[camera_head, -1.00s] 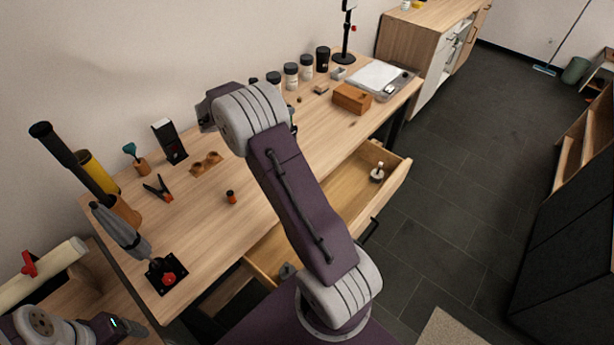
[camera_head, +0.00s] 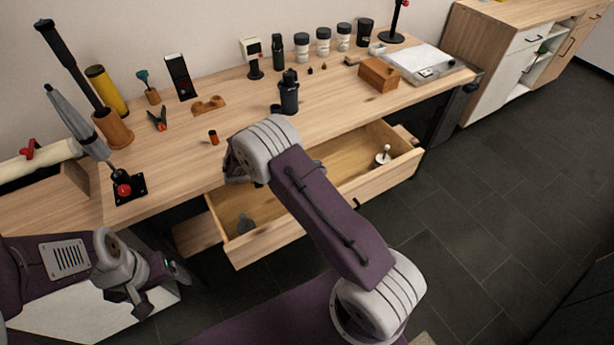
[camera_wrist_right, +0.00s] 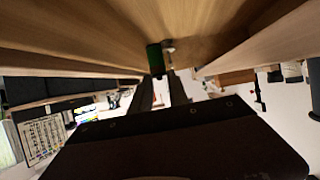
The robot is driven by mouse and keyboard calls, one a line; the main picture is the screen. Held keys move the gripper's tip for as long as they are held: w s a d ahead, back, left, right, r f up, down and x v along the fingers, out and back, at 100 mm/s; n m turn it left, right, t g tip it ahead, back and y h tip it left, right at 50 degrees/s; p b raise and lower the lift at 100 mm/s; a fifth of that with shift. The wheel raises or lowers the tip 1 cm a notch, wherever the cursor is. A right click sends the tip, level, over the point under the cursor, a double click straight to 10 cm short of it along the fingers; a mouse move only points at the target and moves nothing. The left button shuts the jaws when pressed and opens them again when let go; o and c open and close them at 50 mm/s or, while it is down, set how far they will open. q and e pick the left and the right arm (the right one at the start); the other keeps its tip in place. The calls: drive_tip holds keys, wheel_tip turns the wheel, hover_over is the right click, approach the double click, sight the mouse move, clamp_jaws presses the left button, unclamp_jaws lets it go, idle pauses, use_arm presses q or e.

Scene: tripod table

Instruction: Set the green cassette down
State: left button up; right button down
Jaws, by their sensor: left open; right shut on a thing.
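The green cassette (camera_wrist_right: 154,60) shows in the right wrist view as a small dark green block at the tips of my right gripper (camera_wrist_right: 163,80), which is shut on it. Wooden surfaces lie close around and beyond it; I cannot tell whether it touches them. In the head view the cassette and right gripper are hidden behind my right arm, above the open drawer's near side. My left gripper (camera_head: 157,285) is open and empty at the lower left, apart from the workbench (camera_head: 180,180).
The open drawer (camera_head: 262,248) holds a grey piece (camera_head: 246,225) at left and a small metal piece (camera_head: 383,155) at right. A black bottle (camera_head: 289,93), a wooden box (camera_head: 378,73), a joystick (camera_head: 124,187) and several jars stand on the bench. The bench's front middle is mostly clear.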

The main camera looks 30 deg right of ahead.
wheel_tip(320, 180, down, 6)
drive_tip(key=shift+d+r, duration=0.1)
drive_tip(key=shift+r, duration=0.1)
drive_tip(key=shift+f+b, duration=0.5)
drive_tip(key=shift+f, duration=1.35)
drive_tip(key=shift+s, duration=0.1)
drive_tip(key=shift+f+b, duration=0.15)
drive_tip(key=shift+b, duration=0.15)
drive_tip(key=c, duration=1.3)
unclamp_jaws()
